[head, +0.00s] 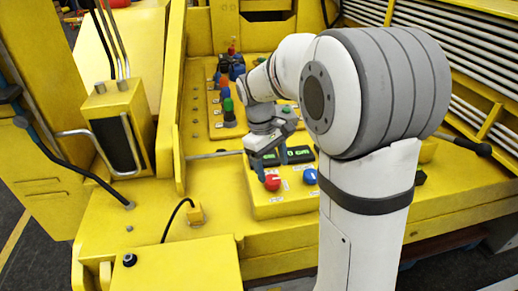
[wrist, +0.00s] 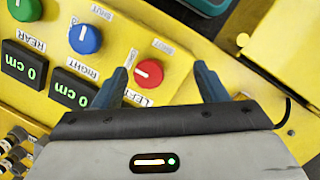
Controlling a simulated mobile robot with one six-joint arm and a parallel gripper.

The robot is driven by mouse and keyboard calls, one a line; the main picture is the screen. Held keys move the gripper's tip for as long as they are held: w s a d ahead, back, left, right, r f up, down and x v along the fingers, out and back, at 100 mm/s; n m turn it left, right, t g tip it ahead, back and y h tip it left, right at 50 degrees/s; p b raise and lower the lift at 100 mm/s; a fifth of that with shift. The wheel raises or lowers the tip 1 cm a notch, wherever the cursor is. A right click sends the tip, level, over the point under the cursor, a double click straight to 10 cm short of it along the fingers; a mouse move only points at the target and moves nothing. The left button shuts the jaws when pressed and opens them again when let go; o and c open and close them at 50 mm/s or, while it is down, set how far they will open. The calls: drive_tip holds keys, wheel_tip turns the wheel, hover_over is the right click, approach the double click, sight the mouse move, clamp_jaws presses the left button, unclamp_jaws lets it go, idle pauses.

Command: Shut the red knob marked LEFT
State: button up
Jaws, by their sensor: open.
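The red knob (wrist: 149,72) marked LEFT sits on the yellow control panel (wrist: 122,40), with white labels around it. In the head view the red knob (head: 272,183) is at the panel's front left. My gripper (wrist: 160,80) is open and empty in the wrist view. Its two dark blue fingers show on either side of the red knob, which lies nearer the left finger. My gripper (head: 271,163) is above the panel in the head view. I cannot tell its exact height above the knob.
A blue knob (wrist: 85,38) marked RIGHT and a green knob (wrist: 24,9) are beside the red one. Two displays read 0 cm. A black cable (head: 176,216) runs to a yellow plug (head: 196,213) left of the panel. Levers stand farther back.

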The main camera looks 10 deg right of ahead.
drive_tip(key=n+g+p, duration=0.1)
drive_tip(key=n+p, duration=0.1)
approach(272, 179)
drive_tip(key=f+h, duration=0.1)
drive_tip(key=x, duration=0.2)
drive_tip(key=p+x, duration=0.1)
drive_tip(key=x, duration=0.5)
drive_tip(key=shift+s+a, duration=0.1)
drive_tip(key=shift+a, duration=0.2)
